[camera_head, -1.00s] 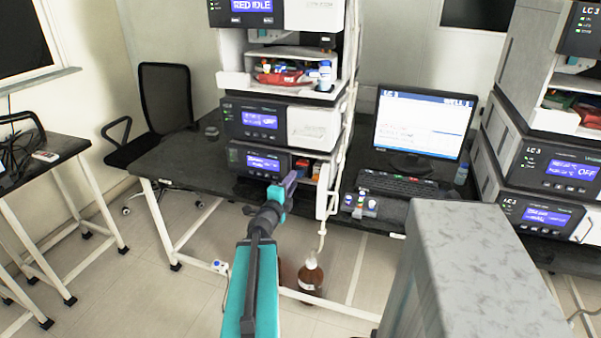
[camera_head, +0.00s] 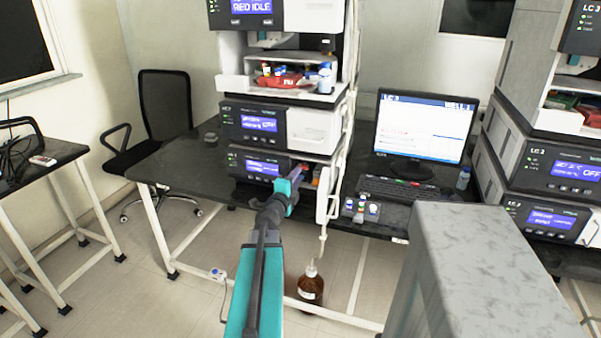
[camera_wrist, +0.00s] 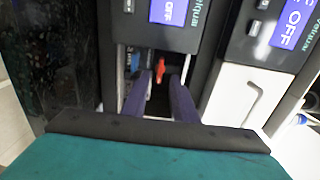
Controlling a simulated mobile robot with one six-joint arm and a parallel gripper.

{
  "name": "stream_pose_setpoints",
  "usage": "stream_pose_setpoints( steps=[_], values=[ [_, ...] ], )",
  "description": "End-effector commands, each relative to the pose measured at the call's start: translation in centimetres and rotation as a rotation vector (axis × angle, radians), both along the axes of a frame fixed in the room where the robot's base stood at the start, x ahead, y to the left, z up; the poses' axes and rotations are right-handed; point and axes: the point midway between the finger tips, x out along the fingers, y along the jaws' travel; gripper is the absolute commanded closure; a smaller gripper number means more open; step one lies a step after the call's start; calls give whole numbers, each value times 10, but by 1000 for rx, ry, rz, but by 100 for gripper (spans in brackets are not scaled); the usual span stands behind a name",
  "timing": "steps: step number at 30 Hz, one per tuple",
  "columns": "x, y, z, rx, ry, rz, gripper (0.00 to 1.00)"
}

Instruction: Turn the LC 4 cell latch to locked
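A small red upright piece (camera_wrist: 160,70), which looks like the cell latch, stands inside an open compartment of the lowest module (camera_head: 256,164) in the left instrument stack. In the wrist view my gripper (camera_wrist: 162,86) has its two purple fingers apart, one on each side of the red piece, with the tips close to it. I cannot tell whether they touch it. In the head view my gripper (camera_head: 297,174) is at the compartment's mouth and partly hides its inside. The LC number on this stack is too small to read.
A white door panel (camera_head: 327,192) stands open right of the compartment. A monitor (camera_head: 423,127), a keyboard (camera_head: 405,190) and small vials (camera_head: 361,209) are on the bench to the right. A brown bottle (camera_head: 311,289) stands on the floor below.

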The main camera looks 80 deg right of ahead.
Motion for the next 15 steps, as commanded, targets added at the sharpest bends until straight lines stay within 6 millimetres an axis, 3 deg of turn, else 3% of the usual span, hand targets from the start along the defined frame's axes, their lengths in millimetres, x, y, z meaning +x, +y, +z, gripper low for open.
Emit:
stream_pose_setpoints(
  steps=[15],
  values=[
    [-7, -39, 0, 0, 0, 0, 74]
  ],
)
